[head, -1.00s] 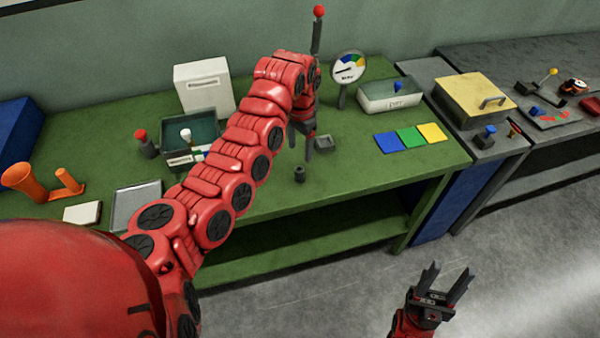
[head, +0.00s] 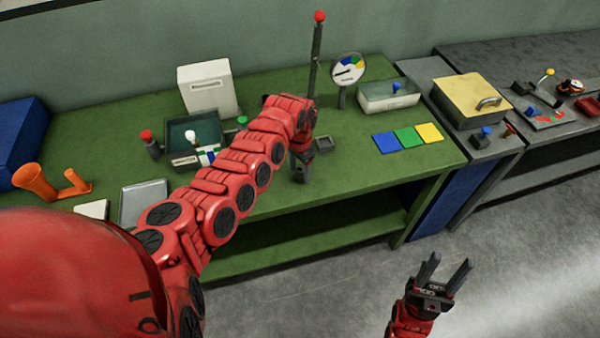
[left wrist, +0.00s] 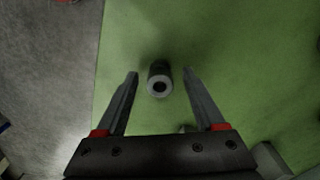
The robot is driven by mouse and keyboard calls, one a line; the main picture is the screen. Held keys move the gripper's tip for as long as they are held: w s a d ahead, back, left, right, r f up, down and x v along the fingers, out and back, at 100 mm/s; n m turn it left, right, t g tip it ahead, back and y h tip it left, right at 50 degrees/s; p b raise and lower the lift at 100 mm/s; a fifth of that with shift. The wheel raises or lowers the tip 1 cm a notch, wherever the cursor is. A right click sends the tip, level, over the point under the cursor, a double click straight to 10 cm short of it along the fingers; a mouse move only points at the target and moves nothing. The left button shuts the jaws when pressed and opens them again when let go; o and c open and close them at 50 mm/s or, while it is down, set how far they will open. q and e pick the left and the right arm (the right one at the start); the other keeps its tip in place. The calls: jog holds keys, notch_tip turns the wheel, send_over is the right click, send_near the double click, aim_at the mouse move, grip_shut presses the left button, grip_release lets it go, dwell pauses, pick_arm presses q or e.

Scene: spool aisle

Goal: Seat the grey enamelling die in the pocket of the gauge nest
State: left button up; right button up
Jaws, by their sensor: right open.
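The grey enamelling die is a short dark cylinder with a pale ring around a dark hole; it stands on the green bench in the left wrist view (left wrist: 159,82). My left gripper (left wrist: 160,76) is open, with a finger on either side of the die and a visible gap to each. In the head view my left gripper (head: 302,172) is low near the bench's front edge and hides the die. My right gripper (head: 446,262) is open and empty over the floor.
A teal bin (head: 190,140) and white box (head: 208,88) stand left of the nest. A round dial gauge (head: 347,69) and white tray (head: 388,98) stand behind it. Blue, green and yellow tiles (head: 410,137) lie right. The bench front between nest and tiles is clear.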

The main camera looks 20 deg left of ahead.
pick_arm(q)
grip_shut()
jog(key=shift+r, duration=0.15)
